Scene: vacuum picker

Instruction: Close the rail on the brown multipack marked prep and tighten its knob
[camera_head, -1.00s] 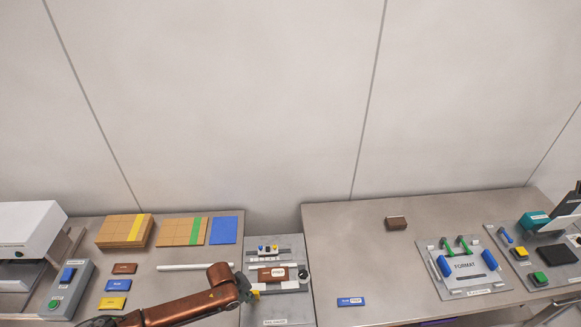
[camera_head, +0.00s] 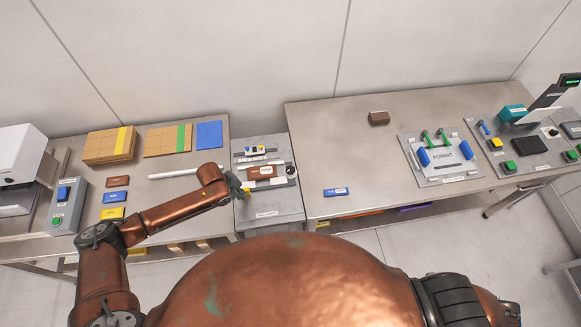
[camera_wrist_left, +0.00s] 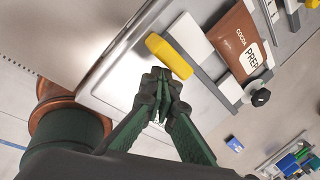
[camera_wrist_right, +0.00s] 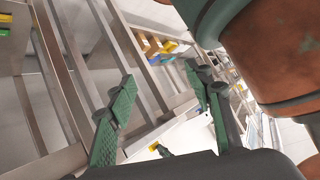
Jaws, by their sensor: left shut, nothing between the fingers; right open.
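The brown multipack marked PREP (camera_wrist_left: 238,42) lies on the grey fixture right of centre in the left wrist view; in the head view it shows small (camera_head: 262,171). A grey rail (camera_wrist_left: 213,90) runs from a yellow handle (camera_wrist_left: 168,55) along the pack's near side. A black knob (camera_wrist_left: 261,97) sits near the rail's far end. I cannot tell whether the rail touches the pack. My left gripper (camera_wrist_left: 165,77) is shut and empty, its fingertips close beside the yellow handle; the head view shows it at the fixture's left edge (camera_head: 243,192). My right gripper (camera_wrist_right: 158,85) is open and empty.
The grey fixture table (camera_head: 270,207) stands between two benches. Cartons (camera_head: 110,145), a blue sheet (camera_head: 209,135) and a white rod (camera_head: 172,172) lie on the left bench. A blue pack (camera_head: 336,192) and the FORMAT plate (camera_head: 440,155) lie on the right bench, with bare surface between.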

